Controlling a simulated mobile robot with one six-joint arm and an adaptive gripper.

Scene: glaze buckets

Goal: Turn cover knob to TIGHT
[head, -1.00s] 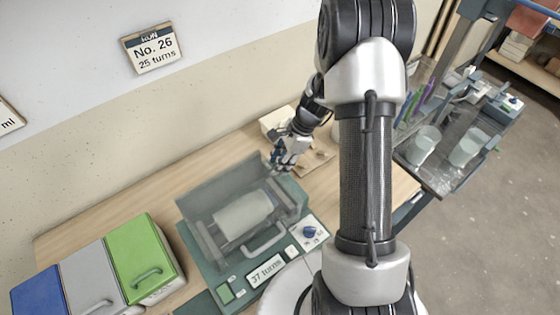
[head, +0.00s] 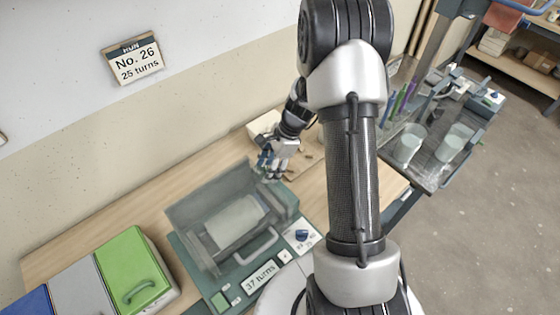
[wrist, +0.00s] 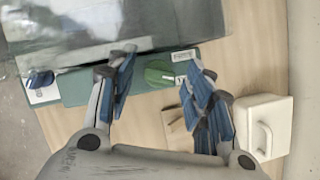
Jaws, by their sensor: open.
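A green knob (wrist: 158,73) sits on the dark green base in the wrist view, beside a small white label (wrist: 184,55) too small to read surely. My gripper (wrist: 157,63) is open, with its blue-padded fingers on either side of the knob in that picture; I cannot tell whether they touch it. In the head view my gripper (head: 272,172) is at the machine's back right corner and the green knob is not visible. The machine's clear cover (head: 185,212) stands over a pale drum (head: 235,222).
The machine front has a display reading 37 turns (head: 261,275) and a blue knob (head: 302,236) on a white dial. A cream box (wrist: 262,127) with a handle stands close to my right finger. Green, grey and blue bins are at the left. A wall sign (head: 132,63) reads No. 26, 25 turns.

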